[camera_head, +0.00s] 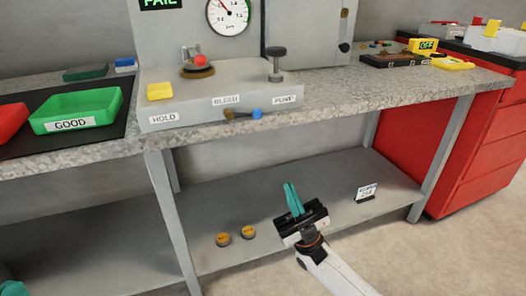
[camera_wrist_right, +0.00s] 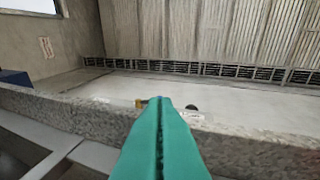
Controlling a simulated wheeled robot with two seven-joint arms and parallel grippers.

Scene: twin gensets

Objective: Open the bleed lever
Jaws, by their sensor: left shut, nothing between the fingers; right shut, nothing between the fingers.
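The bleed lever (camera_head: 257,114) has a blue knob on a brass stem. It sits on the front face of the grey test stand (camera_head: 190,98), below the BLEED label (camera_head: 226,100). My right gripper (camera_head: 291,186) has teal fingers, shut and empty, below and in front of the bench edge, apart from the lever. In the right wrist view its shut fingers (camera_wrist_right: 158,103) point toward the bench edge; a small brass piece (camera_wrist_right: 141,103) shows beside the tips, and the blue knob cannot be made out. My left gripper (camera_head: 12,288) shows only as a teal bit at the bottom left corner, shut.
The granite bench edge (camera_head: 400,102) lies above my right gripper. A lower shelf (camera_head: 300,225) holds two yellow-topped discs and a small sign (camera_head: 367,192).

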